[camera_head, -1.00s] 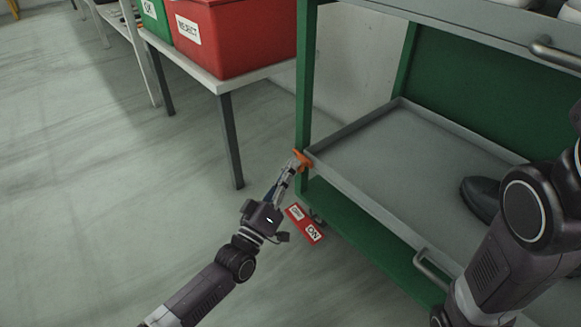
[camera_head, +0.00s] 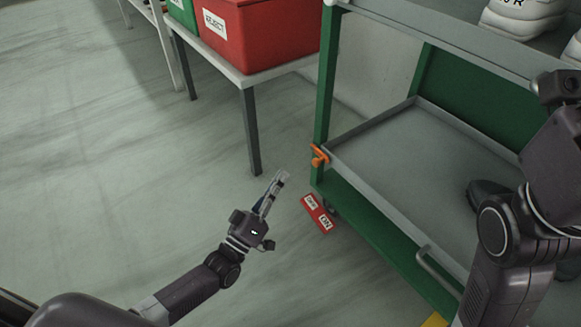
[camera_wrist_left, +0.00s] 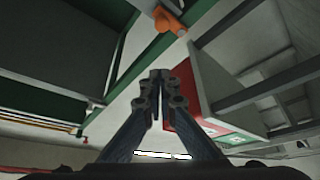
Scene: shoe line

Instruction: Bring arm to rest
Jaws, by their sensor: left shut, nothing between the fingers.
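My left gripper (camera_head: 272,190) is shut and empty. It hangs over the floor to the left of the green cart (camera_head: 322,95), apart from the orange hook-like part (camera_head: 319,156) on the cart's corner post. In the left wrist view my left gripper's fingertips (camera_wrist_left: 159,77) meet in the middle, and the orange part (camera_wrist_left: 169,20) shows beyond them at the top. My right arm (camera_head: 515,225) crosses the cart's right side; its gripper's fingers do not show.
A red pedal labelled ON and OFF (camera_head: 317,213) lies low by the cart's lower edge. A table (camera_head: 253,130) holds a red REJECT bin (camera_head: 265,40) and a green bin. A dark shoe (camera_head: 484,193) lies on the cart's shelf. The floor at left is clear.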

